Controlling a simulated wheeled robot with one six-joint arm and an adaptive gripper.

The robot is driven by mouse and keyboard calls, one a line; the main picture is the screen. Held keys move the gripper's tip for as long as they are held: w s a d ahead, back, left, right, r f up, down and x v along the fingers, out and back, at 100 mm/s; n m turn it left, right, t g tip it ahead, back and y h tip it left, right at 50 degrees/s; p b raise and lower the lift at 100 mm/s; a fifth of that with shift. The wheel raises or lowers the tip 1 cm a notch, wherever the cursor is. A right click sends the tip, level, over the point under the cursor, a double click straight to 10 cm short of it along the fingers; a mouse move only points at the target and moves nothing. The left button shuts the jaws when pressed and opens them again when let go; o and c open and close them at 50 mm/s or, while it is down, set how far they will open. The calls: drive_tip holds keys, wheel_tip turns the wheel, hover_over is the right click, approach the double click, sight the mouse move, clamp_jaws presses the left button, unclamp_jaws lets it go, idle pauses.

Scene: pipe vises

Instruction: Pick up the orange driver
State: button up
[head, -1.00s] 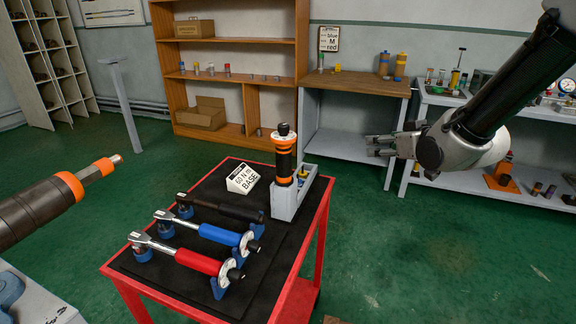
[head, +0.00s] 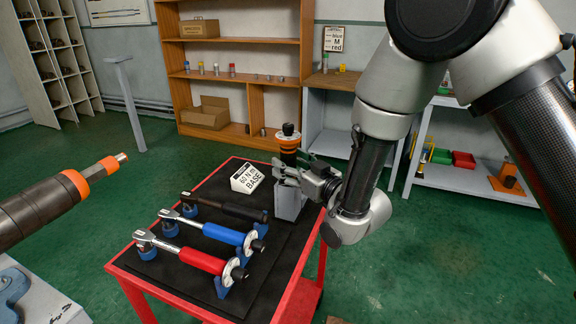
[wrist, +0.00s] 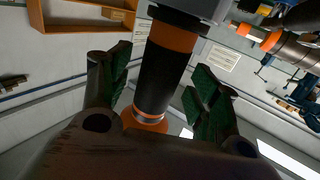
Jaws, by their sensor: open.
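The orange driver (head: 289,143) is black with orange bands and stands upright in a grey holder (head: 289,203) at the back right of the red table. My gripper (head: 284,172) is at the driver from the right, and its fingers partly hide the driver's lower part in the head view. In the wrist view the driver (wrist: 160,75) passes between the two open fingers of my gripper (wrist: 158,95). A gap shows on each side, so the fingers look apart from it.
A white label block (head: 247,178) stands left of the holder. Torque wrenches with black, blue (head: 228,235) and red (head: 202,260) handles lie in front on the black mat. A wooden shelf (head: 240,95) stands behind. Another orange and black tool (head: 60,200) is at the left edge.

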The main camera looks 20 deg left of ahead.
drive_tip(key=shift+w+a, duration=0.4)
drive_tip(key=shift+a, duration=0.2)
drive_tip(key=shift+r, duration=0.1)
clamp_jaws()
wheel_tip(320, 180, up, 18)
idle(0.5)
